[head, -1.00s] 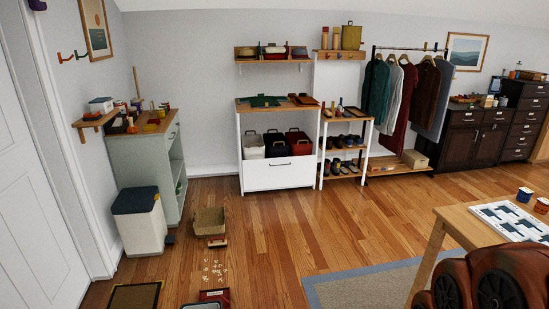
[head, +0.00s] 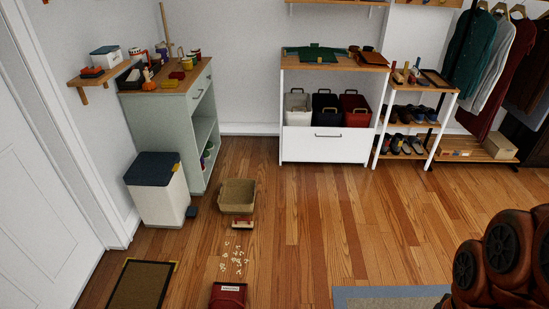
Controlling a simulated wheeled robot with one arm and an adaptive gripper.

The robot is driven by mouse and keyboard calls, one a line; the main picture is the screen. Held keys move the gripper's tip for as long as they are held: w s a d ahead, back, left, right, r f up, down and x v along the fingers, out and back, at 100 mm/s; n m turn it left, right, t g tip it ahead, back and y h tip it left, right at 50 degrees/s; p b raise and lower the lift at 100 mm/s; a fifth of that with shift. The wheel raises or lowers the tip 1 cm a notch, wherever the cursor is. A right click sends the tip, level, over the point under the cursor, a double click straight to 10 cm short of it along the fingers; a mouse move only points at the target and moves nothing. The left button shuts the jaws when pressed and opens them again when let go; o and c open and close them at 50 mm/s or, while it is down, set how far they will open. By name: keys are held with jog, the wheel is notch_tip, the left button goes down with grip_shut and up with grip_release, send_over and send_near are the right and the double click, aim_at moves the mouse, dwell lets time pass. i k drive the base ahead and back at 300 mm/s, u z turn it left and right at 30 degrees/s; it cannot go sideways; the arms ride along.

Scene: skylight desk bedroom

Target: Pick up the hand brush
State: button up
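A small hand brush (head: 242,223), with a reddish-brown back and a pale bristle edge, appears to lie on the wooden floor just in front of a tan bin (head: 238,195). Scattered pale bits (head: 234,262) lie on the floor nearer to me. A dark red dustpan-like item (head: 228,297) with a white label is cut off by the bottom edge. Only reddish-brown links of my arm show at the lower right. My gripper is not in view.
A white bin with a dark lid (head: 158,192) and a pale green cabinet (head: 190,128) stand on the left. A dark mat (head: 142,286) lies at the lower left. A blue-edged rug (head: 390,297) lies at the bottom right. The floor right of the brush is clear.

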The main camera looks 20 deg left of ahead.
aim_at(248, 225)
jog(key=i, duration=2.95)
jog(key=u, duration=3.4)
jog(key=i, duration=0.5)
jog(key=u, duration=0.05)
